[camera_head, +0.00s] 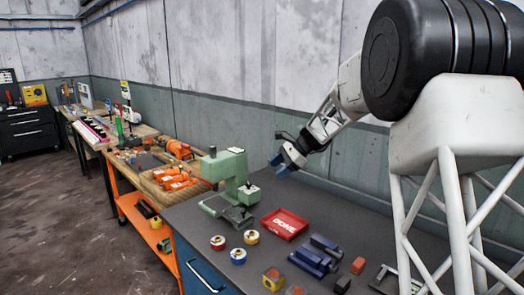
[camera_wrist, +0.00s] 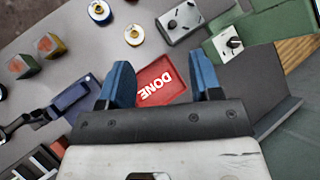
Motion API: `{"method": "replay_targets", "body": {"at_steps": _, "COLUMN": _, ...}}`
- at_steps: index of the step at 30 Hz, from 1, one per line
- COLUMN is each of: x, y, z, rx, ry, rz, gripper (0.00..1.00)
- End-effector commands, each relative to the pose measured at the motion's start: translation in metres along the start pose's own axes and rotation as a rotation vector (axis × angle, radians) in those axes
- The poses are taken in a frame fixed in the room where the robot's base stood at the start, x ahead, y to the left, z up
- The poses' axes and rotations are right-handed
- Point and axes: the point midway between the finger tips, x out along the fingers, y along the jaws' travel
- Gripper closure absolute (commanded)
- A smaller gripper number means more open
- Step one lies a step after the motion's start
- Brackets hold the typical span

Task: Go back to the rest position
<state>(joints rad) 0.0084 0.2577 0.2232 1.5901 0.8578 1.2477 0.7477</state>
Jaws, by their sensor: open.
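My gripper (camera_head: 280,164) is raised over the back of the grey workbench (camera_head: 330,215), near the wall and apart from everything on the bench. In the wrist view its two blue fingers (camera_wrist: 157,84) are spread wide with nothing between them. Beyond the fingers, the red tray (camera_wrist: 166,78) marked "DONE" lies on the bench. The tray also shows in the head view (camera_head: 285,223), below my gripper, and looks empty.
A green press-like machine (camera_head: 231,168) stands left of the tray. Several round ring pieces (camera_head: 238,256) sit in front of it. A blue fixture (camera_head: 316,256) and small coloured blocks (camera_head: 272,279) lie nearer. Air around my gripper is free; the wall (camera_head: 250,130) stands behind.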

Motion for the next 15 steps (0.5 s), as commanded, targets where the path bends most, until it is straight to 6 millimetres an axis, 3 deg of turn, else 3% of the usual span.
{"method": "replay_targets", "body": {"at_steps": 15, "x": -0.046, "y": 0.111, "z": 0.067, "rx": -0.248, "ry": 0.177, "rz": 0.086, "gripper": 0.42}}
